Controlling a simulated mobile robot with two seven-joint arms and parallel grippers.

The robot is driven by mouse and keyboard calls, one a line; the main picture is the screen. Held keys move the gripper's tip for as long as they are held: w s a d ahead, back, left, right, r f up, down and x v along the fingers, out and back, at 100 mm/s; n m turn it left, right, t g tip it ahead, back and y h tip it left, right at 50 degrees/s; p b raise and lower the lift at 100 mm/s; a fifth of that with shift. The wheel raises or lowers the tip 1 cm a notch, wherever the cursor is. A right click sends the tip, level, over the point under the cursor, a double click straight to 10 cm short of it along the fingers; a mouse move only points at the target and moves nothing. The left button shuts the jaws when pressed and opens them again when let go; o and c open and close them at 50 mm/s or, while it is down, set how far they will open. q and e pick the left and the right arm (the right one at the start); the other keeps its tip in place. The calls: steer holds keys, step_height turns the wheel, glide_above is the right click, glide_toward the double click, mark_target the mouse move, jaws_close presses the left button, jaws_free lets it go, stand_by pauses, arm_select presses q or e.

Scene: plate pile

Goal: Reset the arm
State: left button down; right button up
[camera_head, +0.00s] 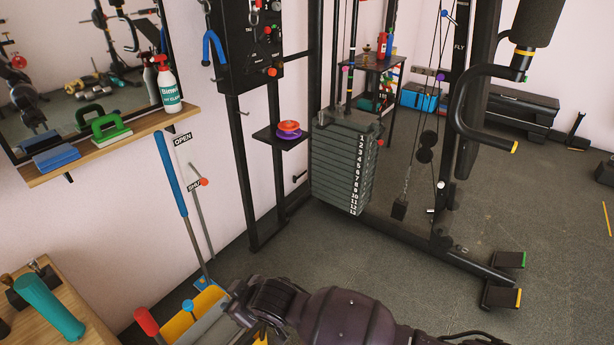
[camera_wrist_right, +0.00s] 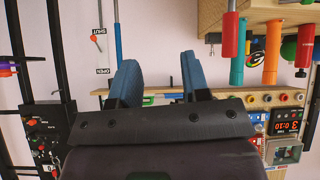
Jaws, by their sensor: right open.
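My right arm (camera_head: 345,315) comes in at the bottom centre of the head view, bent, with its dark links over the floor. Its fingertips cannot be made out clearly there. In the right wrist view my right gripper (camera_wrist_right: 160,75) shows two blue fingers set wide apart, open, with nothing held between them. That view looks upside down, towards the wall and shelf. My left gripper is not in view.
The weight stack (camera_head: 340,165) stands in a black frame ahead. A wall shelf (camera_head: 110,145) holds a spray bottle (camera_head: 168,85). A wooden bench (camera_head: 60,300) is at lower left, with a blue-handled pole (camera_head: 172,172) nearby. Open floor (camera_head: 400,270) lies to the right.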

steer(key=w+d+r+m+t+y, duration=0.25)
steer(key=d+r+t, duration=0.25)
steer(key=d+r, duration=0.3)
steer(key=s+d+f+m+t+h, duration=0.1)
steer(key=d+m+t+h, duration=0.1)
steer(key=d, duration=0.5)
steer(key=s+d+f+m+t+h, duration=0.1)
steer(key=s+d+m+h, duration=0.15)
steer(key=d, duration=0.55)
steer(key=s+d+f+m+h, duration=0.2)
steer(key=s+d, duration=0.2)
steer(key=d, duration=0.3)
steer(key=s+d+f+m+h, duration=0.1)
steer(key=s+d+f+h, duration=0.2)
steer(key=d, duration=0.4)
steer(key=s+d+f+m+g, duration=0.1)
steer(key=s+d+f, duration=0.2)
steer(key=s, duration=0.3)
steer(key=s+d+f+g+h, duration=0.1)
steer(key=s+d+f, duration=0.2)
steer(key=s, duration=0.3)
steer(key=shift+s+m, duration=0.3)
steer(key=shift+m, duration=0.1)
steer(key=shift+f, duration=0.1)
